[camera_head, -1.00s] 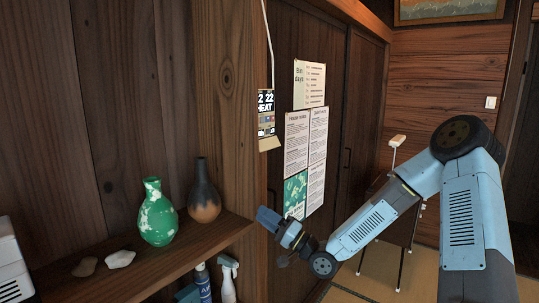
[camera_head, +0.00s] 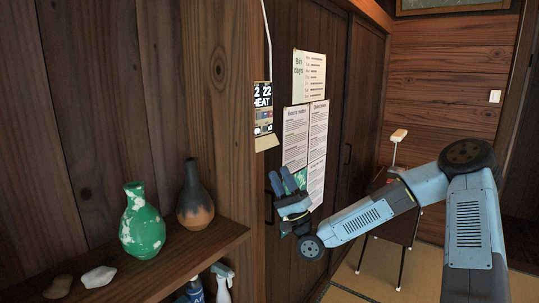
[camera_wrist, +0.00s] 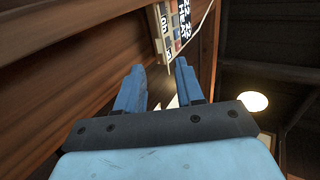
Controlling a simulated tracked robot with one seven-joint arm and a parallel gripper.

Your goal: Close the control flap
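The control panel (camera_head: 263,108), with a display reading "22 HEAT" and coloured buttons, is fixed on the wooden post. Its cream control flap (camera_head: 266,143) hangs open at the bottom edge, sticking outward. My gripper (camera_head: 282,176) is below the flap and slightly right of it in the head view, apart from it, with blue fingers pointing up. In the wrist view, my gripper (camera_wrist: 160,82) is open and empty, a gap between its fingers. The panel (camera_wrist: 181,22) shows beyond the fingertips at the top there, tilted.
A wooden shelf (camera_head: 190,253) at left holds a green vase (camera_head: 142,228), a dark vase (camera_head: 194,200) and stones (camera_head: 98,277). Paper notices (camera_head: 309,75) hang on the dark door behind my gripper. A cable (camera_head: 267,40) runs up from the panel.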

